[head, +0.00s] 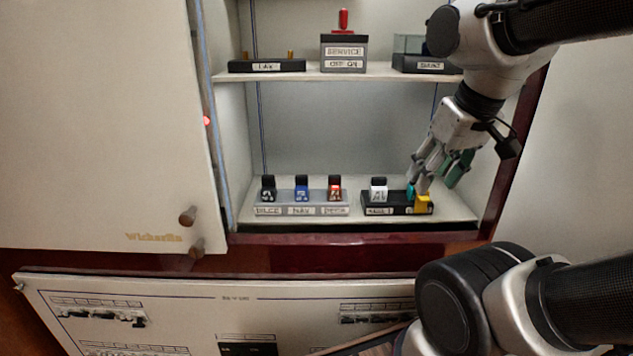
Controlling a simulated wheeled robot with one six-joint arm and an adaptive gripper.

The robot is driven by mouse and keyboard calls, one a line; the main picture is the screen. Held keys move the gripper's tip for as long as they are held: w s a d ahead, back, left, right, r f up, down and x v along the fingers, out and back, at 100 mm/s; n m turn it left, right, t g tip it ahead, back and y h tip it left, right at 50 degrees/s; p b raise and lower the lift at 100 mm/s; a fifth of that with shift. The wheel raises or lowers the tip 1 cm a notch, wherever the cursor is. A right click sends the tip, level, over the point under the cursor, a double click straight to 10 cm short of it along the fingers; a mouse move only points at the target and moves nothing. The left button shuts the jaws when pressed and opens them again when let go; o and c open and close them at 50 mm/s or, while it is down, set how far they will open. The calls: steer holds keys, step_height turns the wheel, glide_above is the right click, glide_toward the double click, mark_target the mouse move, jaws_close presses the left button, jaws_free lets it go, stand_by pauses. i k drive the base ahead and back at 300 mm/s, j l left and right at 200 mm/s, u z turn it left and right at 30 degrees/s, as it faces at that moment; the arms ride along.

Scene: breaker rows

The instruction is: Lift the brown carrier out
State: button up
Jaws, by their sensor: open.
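I cannot make out a clearly brown carrier in the head view. My gripper (418,187) points down and left over the right part of the lower shelf. Its fingertips are at the black base (397,209), close to a teal piece (411,192) and a yellow piece (423,204). Whether they touch is unclear. A white piece (378,189) stands at the base's left end. A dark green piece (458,168) shows beside the fingers, partly hidden. The gripper is open, and the gap between its fingers is hard to see.
Left on the lower shelf, a grey base bears black (268,188), blue (302,189) and red (334,189) breakers. The upper shelf (300,77) holds a red-handled SERVICE switch (344,50) and two bases. An open cabinet door (100,130) stands left; a labelled panel (200,310) lies below.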

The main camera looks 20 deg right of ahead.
mark_target(334, 187)
steer(key=k+j, duration=0.15)
steer(key=j, duration=0.15)
steer(key=k+j+z, duration=0.1)
steer(key=i+j+z, duration=0.1)
steer(key=j+z, duration=0.25)
steer(key=j, duration=0.45)
steer(key=j+z, duration=0.3)
steer(key=j, duration=0.55)
steer(key=z, duration=1)
